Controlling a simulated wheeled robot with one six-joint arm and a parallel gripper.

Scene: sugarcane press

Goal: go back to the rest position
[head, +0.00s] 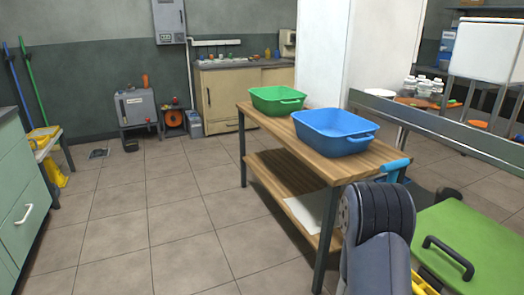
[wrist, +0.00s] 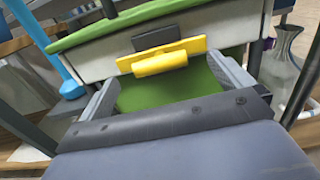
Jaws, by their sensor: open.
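My gripper (wrist: 162,72) is open in the wrist view, its two grey fingers wide apart with nothing held between them. A yellow handle (wrist: 160,64) on a pale panel shows just beyond the fingertips; I cannot tell whether they touch it. Green surface shows below the handle, between the fingers. In the head view my dark grey arm is at the lower right, and my fingers are hidden there. A green lid (head: 440,235) with a black handle (head: 449,257) lies right of my arm, with a bit of yellow below it.
A wooden table (head: 262,122) carries a green basin (head: 277,100) and a blue basin (head: 334,133), close left of my arm. A light-blue handle (head: 396,169) is by its near corner. A metal jug (wrist: 286,58) stands right of my gripper.

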